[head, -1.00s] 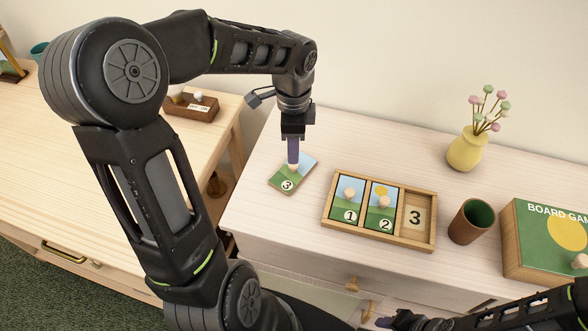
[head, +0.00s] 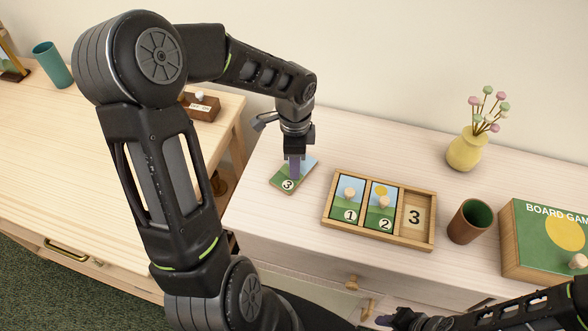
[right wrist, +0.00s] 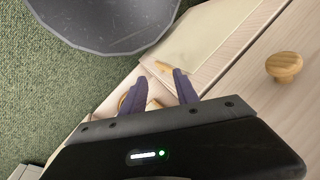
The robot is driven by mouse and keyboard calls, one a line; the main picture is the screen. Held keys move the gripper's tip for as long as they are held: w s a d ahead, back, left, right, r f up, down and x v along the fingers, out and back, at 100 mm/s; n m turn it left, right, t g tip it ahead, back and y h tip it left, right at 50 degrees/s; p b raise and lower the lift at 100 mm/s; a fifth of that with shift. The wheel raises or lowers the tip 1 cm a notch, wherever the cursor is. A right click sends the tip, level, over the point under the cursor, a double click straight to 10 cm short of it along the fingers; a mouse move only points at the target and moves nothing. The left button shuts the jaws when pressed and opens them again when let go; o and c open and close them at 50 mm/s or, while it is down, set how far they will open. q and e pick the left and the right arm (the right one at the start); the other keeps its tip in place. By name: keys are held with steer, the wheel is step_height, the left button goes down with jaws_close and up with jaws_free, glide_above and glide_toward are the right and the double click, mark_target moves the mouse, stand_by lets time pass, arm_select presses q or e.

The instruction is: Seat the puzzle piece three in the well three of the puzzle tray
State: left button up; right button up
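Puzzle piece three (head: 285,184), a green and blue tile marked 3, lies flat on the pale cabinet top, left of the puzzle tray (head: 376,238). The wooden tray holds pieces one (head: 347,198) and two (head: 382,206); well three (head: 414,218) at its right end is empty and shows a 3. My left gripper (head: 295,176) points straight down over piece three, its fingers at the knob, which they hide. I cannot tell whether they grip it. My right gripper (right wrist: 160,88) is open and empty in the right wrist view, low in front of the cabinet.
A brown cup (head: 470,222) and a board game box (head: 548,240) stand right of the tray. A yellow vase (head: 466,150) with flowers is behind. A wooden desk (head: 60,150) with a teal cup (head: 52,65) is at left.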

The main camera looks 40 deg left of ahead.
arm_select(q)
steer(key=shift+c, duration=0.5)
jaws_close()
